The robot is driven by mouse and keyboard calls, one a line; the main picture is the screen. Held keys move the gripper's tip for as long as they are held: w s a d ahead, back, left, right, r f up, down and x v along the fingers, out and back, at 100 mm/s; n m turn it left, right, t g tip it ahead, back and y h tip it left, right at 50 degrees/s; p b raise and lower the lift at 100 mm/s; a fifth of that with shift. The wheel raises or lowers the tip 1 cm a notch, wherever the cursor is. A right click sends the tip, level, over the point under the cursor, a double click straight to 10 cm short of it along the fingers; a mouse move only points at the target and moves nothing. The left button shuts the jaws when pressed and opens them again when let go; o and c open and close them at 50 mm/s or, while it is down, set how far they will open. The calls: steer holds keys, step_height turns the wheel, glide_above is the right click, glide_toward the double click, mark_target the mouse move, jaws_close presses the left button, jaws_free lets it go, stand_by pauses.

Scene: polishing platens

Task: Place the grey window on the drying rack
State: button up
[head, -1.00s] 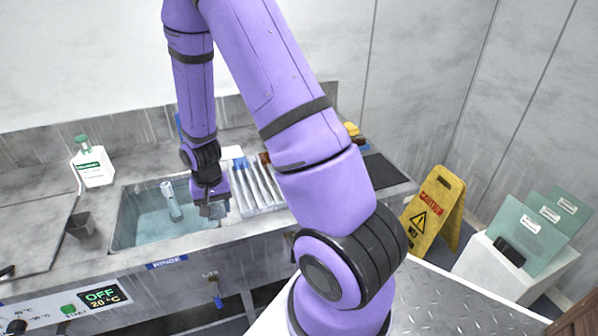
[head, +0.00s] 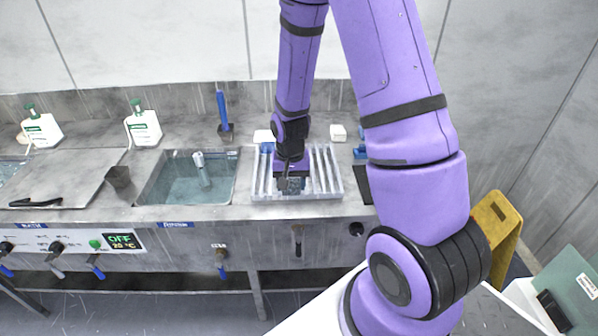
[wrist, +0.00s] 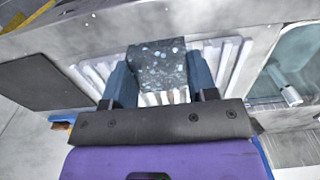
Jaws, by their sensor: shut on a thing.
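My gripper (head: 291,183) is over the drying rack (head: 332,192), a pale ribbed tray on the counter to the right of a water-filled sink. In the wrist view its two blue fingers (wrist: 160,82) are shut on the grey window (wrist: 157,62), a dark speckled square plate. The window also shows, small and partly hidden by the gripper, in the head view (head: 292,186). The rack's white ribs (wrist: 222,58) show beside and behind the window in the wrist view. Whether the window touches the rack cannot be told.
The sink (head: 165,190) with a tap lies left of the rack. A dark mat (wrist: 42,80) lies on its other side. White bottles (head: 144,127) and a blue-handled tool (head: 222,110) stand behind. A yellow sign (head: 500,235) stands at right.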

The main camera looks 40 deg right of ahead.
steer(key=w+d, duration=0.4)
steer(key=w+d+f, duration=0.1)
steer(key=w+d, duration=0.2)
steer(key=shift+f, duration=1.7)
steer(key=shift+f, duration=0.1)
steer(key=o, duration=1)
